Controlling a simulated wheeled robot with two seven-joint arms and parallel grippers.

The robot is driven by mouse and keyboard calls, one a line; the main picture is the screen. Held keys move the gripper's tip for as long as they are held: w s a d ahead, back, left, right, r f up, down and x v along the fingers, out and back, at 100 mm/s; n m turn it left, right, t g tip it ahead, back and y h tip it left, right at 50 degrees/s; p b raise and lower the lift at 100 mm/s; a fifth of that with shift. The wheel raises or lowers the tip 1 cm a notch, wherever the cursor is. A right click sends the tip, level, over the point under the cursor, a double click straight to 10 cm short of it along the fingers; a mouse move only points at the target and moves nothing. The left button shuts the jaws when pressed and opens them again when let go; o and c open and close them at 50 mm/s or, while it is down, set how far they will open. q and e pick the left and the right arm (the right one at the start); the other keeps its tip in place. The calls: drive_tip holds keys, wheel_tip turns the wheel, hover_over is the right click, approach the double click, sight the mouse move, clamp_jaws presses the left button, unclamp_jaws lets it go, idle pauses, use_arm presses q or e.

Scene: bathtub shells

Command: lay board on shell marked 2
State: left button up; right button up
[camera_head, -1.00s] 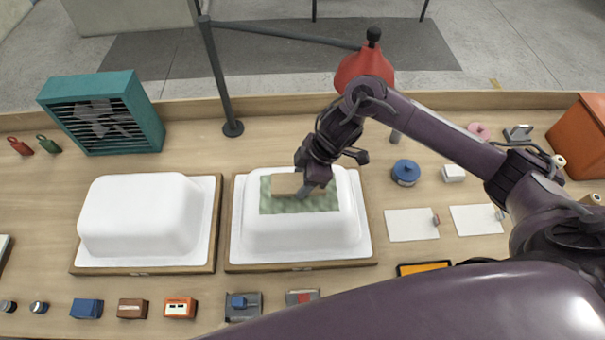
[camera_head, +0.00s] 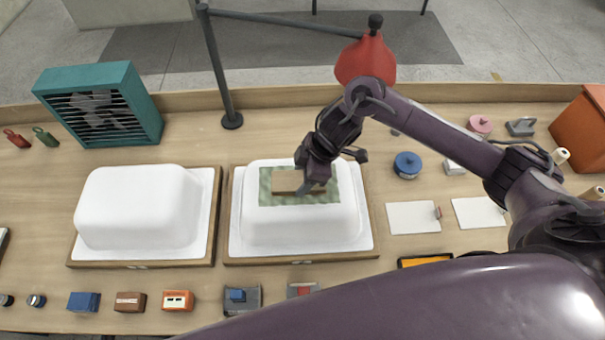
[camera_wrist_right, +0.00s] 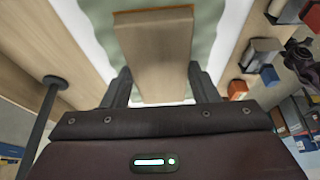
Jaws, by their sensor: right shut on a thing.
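A small brown wooden board (camera_head: 287,181) is over the green mottled patch (camera_head: 265,195) on top of the right white shell (camera_head: 300,230). My right gripper (camera_head: 308,187) is shut on the board. In the right wrist view the board (camera_wrist_right: 155,45) is between the two fingers (camera_wrist_right: 158,82), with the green patch (camera_wrist_right: 205,25) beyond it. I cannot tell whether the board touches the patch. A second white shell (camera_head: 138,210) stands to the left with a bare top. The marks on the front edges of the shell bases are too small to read. My left gripper is not in view.
A teal fan box (camera_head: 100,105) and a dark post (camera_head: 220,75) stand at the back left. A red funnel-like thing (camera_head: 365,60) is behind my right wrist. A blue pot (camera_head: 407,165) and white cards (camera_head: 413,217) lie right. Small blocks (camera_head: 178,300) line the front.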

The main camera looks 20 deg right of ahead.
drive_tip(key=shift+s+f, duration=0.15)
drive_tip(key=shift+f, duration=0.05)
drive_tip(key=o, duration=1.6)
drive_tip(key=shift+c, duration=0.2)
drive_tip(key=shift+r, duration=0.1)
wheel_tip(320, 180, up, 5)
drive_tip(key=p, duration=0.5)
drive_tip(key=shift+r, duration=1)
drive_tip(key=shift+f, duration=0.1)
